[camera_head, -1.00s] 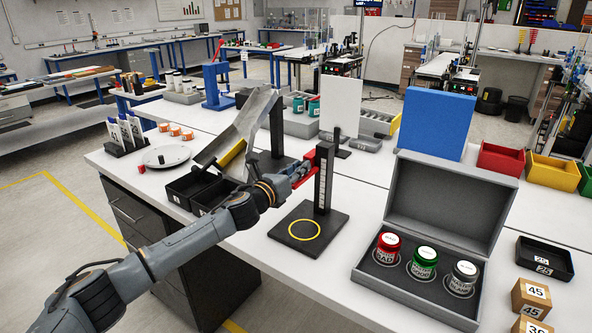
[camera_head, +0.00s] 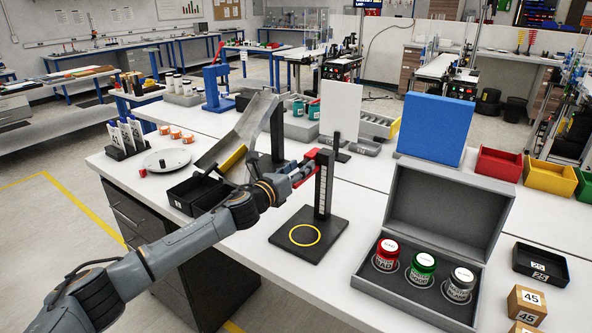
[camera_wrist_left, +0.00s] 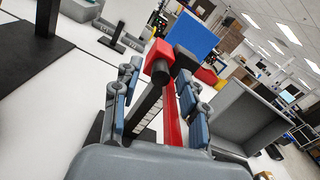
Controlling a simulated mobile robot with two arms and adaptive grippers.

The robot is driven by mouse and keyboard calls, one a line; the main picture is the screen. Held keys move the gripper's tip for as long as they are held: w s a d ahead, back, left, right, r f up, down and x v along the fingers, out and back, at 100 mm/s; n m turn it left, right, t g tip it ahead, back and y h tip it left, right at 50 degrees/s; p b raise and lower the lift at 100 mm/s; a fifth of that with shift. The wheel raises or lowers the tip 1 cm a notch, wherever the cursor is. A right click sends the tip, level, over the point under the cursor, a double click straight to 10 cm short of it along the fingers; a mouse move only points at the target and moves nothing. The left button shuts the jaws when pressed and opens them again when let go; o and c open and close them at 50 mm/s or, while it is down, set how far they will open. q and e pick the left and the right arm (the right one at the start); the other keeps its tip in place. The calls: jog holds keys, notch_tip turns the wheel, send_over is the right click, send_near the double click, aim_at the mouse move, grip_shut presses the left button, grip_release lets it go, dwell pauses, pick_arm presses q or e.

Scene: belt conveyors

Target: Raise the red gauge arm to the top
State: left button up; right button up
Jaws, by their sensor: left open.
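The gauge has a black upright post (camera_head: 325,185) with a white scale, on a black base (camera_head: 282,238) marked with a yellow ring. Its red gauge arm (camera_head: 310,155) is at the upper part of the post; in the wrist view it shows as a red bar (camera_wrist_left: 173,118) with a red block (camera_wrist_left: 160,53) at its far end. My left gripper (camera_head: 299,172) reaches in from the left beside the post. In the wrist view the open fingers (camera_wrist_left: 160,84) stand on either side of the red bar and post. Whether a finger touches the bar is unclear. My right gripper is not in view.
A grey open case (camera_head: 441,215) with red, green and grey jars stands right of the gauge. A metal chute (camera_head: 240,130) and black bins (camera_head: 190,196) are left, close to my forearm. A white panel (camera_head: 340,107) and blue panel (camera_head: 436,128) stand behind.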

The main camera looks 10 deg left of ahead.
pick_arm(q)
jog(key=v, duration=1.2)
